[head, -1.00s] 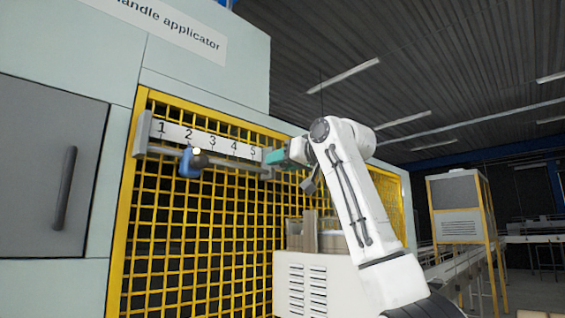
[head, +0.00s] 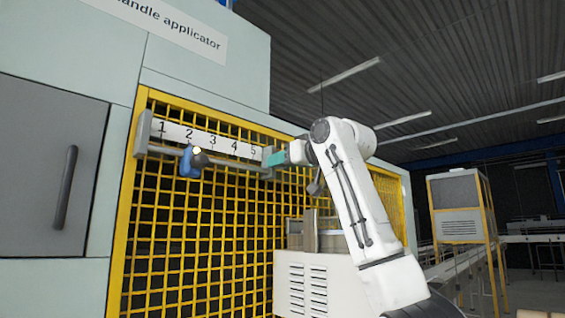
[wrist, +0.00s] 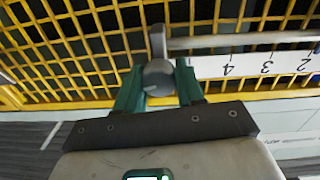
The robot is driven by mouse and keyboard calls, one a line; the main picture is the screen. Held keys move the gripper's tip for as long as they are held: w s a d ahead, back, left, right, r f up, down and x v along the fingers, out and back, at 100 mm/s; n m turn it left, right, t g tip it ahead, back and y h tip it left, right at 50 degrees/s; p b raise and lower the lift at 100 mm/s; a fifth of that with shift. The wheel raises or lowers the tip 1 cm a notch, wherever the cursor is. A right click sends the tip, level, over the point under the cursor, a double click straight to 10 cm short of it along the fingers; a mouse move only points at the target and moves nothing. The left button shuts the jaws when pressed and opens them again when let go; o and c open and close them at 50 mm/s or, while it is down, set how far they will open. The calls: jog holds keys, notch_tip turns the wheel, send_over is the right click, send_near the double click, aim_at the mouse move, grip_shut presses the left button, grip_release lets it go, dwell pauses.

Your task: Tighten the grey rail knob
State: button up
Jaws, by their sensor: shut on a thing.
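The grey rail knob (wrist: 158,76) is round and sits at the rail's right end bracket in the head view. In the wrist view, my gripper (wrist: 160,72) has one green finger on each side of the knob and is shut on it. In the head view, my gripper (head: 276,158) reaches the rail end beside the number 5, and the knob is hidden behind its fingers. The rail (head: 225,162) runs below a white number scale (head: 222,143). Whether the knob is tight cannot be seen.
A yellow mesh guard (head: 215,220) stands close behind the rail. A grey door with a dark handle (head: 65,188) is at the left. A yellow-framed cabinet (head: 458,205) stands at the right.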

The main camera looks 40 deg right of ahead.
jog(key=n, duration=0.4)
jog(key=shift+n, duration=0.3)
jog(key=n, duration=0.3)
jog(key=shift+n, duration=0.4)
jog(key=n, duration=0.3)
jog(key=shift+n, duration=0.3)
jog(key=shift+f+n+y, duration=0.1)
jog(key=shift+n+y, duration=0.2)
jog(key=shift+n, duration=1.5)
jog(key=o, duration=1)
jog(key=shift+o, duration=0.2)
jog(key=shift+s, duration=0.15)
